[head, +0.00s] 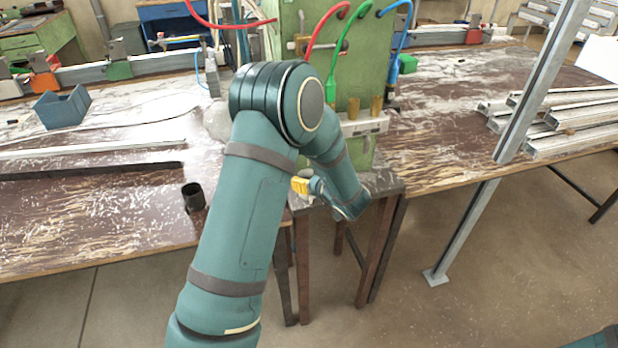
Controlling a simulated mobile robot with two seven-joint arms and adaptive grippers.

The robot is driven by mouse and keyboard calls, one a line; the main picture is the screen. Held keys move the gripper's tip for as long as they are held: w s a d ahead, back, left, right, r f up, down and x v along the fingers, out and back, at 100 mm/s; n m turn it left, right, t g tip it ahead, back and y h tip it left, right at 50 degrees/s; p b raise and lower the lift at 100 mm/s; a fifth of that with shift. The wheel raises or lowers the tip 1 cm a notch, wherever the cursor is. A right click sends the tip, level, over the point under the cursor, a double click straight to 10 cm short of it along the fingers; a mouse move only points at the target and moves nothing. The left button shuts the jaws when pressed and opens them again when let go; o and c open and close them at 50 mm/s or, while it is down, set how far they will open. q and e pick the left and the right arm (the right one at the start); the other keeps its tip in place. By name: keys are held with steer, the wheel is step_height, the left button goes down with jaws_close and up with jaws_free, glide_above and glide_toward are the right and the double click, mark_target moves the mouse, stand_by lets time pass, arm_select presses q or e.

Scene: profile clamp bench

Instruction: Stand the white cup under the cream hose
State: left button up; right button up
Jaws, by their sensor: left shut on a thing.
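My left arm fills the middle of the head view. Only the wrist end of my left gripper (301,185), with a yellow part, shows beside the upper arm, low in front of the green machine. Its fingertips are hidden behind that arm. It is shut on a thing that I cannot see. I do not see the white cup. I cannot surely pick out the cream hose; pale lines (240,40) run down left of the machine, and part of the machine is behind my elbow. My right gripper is out of view.
The green machine (362,70) carries red (320,35), green (333,75) and blue (397,40) hoses. A dark cup (193,198) stands on the left bench. A blue bin (62,107) is further back. Metal profiles (570,120) and a grey post (535,95) are at the right.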

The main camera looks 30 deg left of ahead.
arm_select(q)
steer(key=shift+f, duration=0.25)
stand_by(0.3)
steer(key=o, duration=1.2)
steer(key=shift+o, duration=0.2)
steer(key=shift+d, duration=0.1)
steer(key=s+d+p, duration=0.1)
steer(key=s+d, duration=0.3)
steer(key=d, duration=0.4)
steer(key=shift+s+d+p, duration=0.15)
steer(key=shift+d+p, duration=0.2)
steer(key=shift+d, duration=0.05)
stand_by(0.6)
